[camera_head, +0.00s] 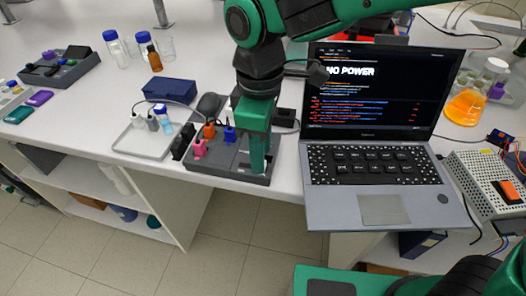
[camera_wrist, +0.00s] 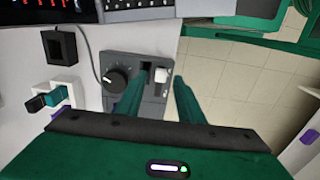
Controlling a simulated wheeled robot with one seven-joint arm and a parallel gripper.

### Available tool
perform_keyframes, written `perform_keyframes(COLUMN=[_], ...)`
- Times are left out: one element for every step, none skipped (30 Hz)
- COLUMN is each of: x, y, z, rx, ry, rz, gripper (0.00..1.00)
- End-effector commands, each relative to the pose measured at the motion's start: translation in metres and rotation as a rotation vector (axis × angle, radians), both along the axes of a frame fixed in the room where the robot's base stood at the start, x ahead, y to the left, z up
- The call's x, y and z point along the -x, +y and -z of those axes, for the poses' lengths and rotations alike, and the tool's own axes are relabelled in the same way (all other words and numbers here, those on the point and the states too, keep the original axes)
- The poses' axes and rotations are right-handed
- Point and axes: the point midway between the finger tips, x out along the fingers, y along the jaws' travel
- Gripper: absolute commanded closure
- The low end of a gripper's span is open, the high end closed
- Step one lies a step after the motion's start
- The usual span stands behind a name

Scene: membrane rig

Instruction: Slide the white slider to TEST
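The white slider (camera_wrist: 161,75) sits in a dark slot on a grey panel (camera_wrist: 120,57), to the right of a round black dial (camera_wrist: 117,79). My gripper (camera_wrist: 160,76) is open. Its two green fingers show on either side of the slider in the wrist view; I cannot tell whether they touch it or how high they are. In the head view my gripper (camera_head: 258,170) points down at the right part of the grey unit (camera_head: 228,168), hiding the slider. No TEST label is readable.
The laptop (camera_head: 370,130) showing NO POWER stands close to the right of my gripper. Pink (camera_head: 199,148), orange (camera_head: 209,130) and blue (camera_head: 230,133) parts stand on the unit to the left. A white tray (camera_head: 140,142) lies further left. The bench's front edge is close by.

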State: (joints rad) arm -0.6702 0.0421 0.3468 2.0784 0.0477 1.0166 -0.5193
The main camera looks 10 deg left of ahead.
Motion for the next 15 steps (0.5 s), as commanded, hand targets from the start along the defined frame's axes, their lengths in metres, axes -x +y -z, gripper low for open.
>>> perform_keyframes(x=[0.000, 0.000, 0.000, 0.000, 0.000, 0.000, 0.000, 0.000, 0.000, 0.000, 0.000, 0.000, 0.000, 0.000, 0.000], y=[0.000, 0.000, 0.000, 0.000, 0.000, 0.000, 0.000, 0.000, 0.000, 0.000, 0.000, 0.000, 0.000, 0.000, 0.000], z=[0.006, 0.009, 0.012, 0.014, 0.015, 0.017, 0.018, 0.018, 0.019, 0.019, 0.019, 0.019, 0.019, 0.019, 0.019], rx=[0.001, 0.001, 0.001, 0.001, 0.001, 0.000, 0.000, 0.000, -0.001, -0.001, -0.001, -0.001, -0.001, -0.001, -0.001], ry=[0.001, 0.001, 0.001, 0.001, 0.001, 0.000, 0.000, 0.000, 0.000, 0.000, 0.000, 0.000, 0.000, 0.000, 0.000], rz=[0.000, 0.000, 0.000, 0.000, 0.000, 0.000, 0.000, 0.000, 0.000, 0.000, 0.000, 0.000, 0.001, 0.001, 0.001], gripper=[0.66, 0.66, 0.66, 0.66, 0.66, 0.66, 0.66, 0.66, 0.66, 0.66, 0.66, 0.66, 0.66, 0.66, 0.66])
